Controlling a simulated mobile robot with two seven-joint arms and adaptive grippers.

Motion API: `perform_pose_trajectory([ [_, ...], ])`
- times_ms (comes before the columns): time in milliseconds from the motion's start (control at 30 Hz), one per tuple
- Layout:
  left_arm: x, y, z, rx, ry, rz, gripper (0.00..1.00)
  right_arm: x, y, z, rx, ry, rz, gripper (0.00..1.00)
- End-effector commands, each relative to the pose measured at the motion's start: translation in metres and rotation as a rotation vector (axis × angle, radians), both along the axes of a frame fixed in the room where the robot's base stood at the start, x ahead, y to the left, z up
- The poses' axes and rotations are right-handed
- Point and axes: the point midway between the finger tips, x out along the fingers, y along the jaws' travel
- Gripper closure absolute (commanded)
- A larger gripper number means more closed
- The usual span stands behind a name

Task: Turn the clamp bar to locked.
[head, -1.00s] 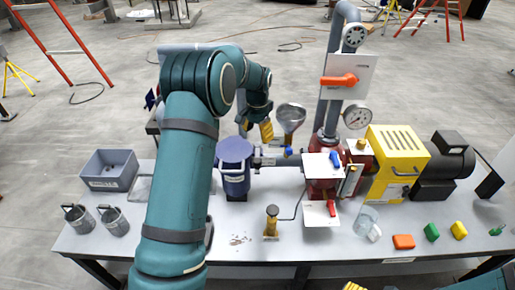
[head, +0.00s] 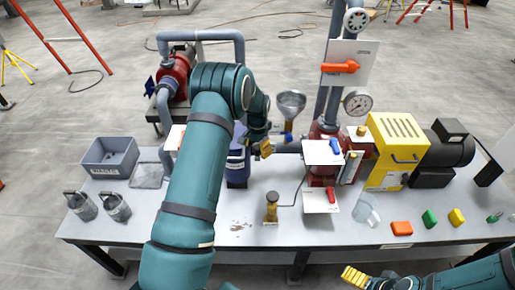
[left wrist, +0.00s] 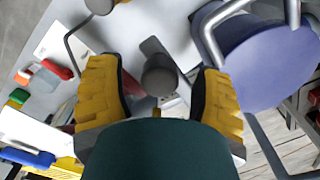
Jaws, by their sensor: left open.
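The blue-purple filter vessel (head: 238,172) stands on the bench, mostly hidden behind my left arm in the head view. Its round lid (left wrist: 265,62) fills the upper right of the left wrist view. My left gripper (head: 263,147) is beside the vessel's top, on its right. In the left wrist view its yellow fingers (left wrist: 160,95) are open around a dark grey knob on a short bar (left wrist: 158,74), apart from it on both sides. This may be the clamp bar; I cannot tell its turn.
A funnel (head: 290,104) stands behind the gripper. A red valve stand with white plates (head: 322,152) and a pressure gauge (head: 358,102) are to the right. A yellow pump (head: 399,145) is farther right. A small brass hand pump (head: 271,207) stands in front.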

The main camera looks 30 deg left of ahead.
Motion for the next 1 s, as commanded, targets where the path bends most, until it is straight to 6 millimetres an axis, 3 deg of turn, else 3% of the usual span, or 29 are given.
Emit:
perform_pose_trajectory([
  [300,0.000,0.000,-0.002,0.000,0.000,0.000,0.36,0.000,0.000,0.000,0.000,0.000,0.000,0.00],
  [400,0.000,0.000,-0.002,0.000,0.000,0.001,0.71,0.000,0.000,0.000,0.000,0.000,0.000,0.00],
  [500,0.000,0.000,-0.002,0.000,0.000,0.001,1.00,0.000,0.000,0.000,0.000,0.000,0.000,0.00],
  [767,-0.002,0.003,-0.002,-0.001,0.000,-0.010,1.00,0.000,0.000,-0.001,0.000,0.000,0.000,0.00],
  [1000,-0.013,0.021,-0.003,-0.001,0.000,-0.087,1.00,0.000,0.000,-0.010,-0.001,0.000,0.000,0.00],
])
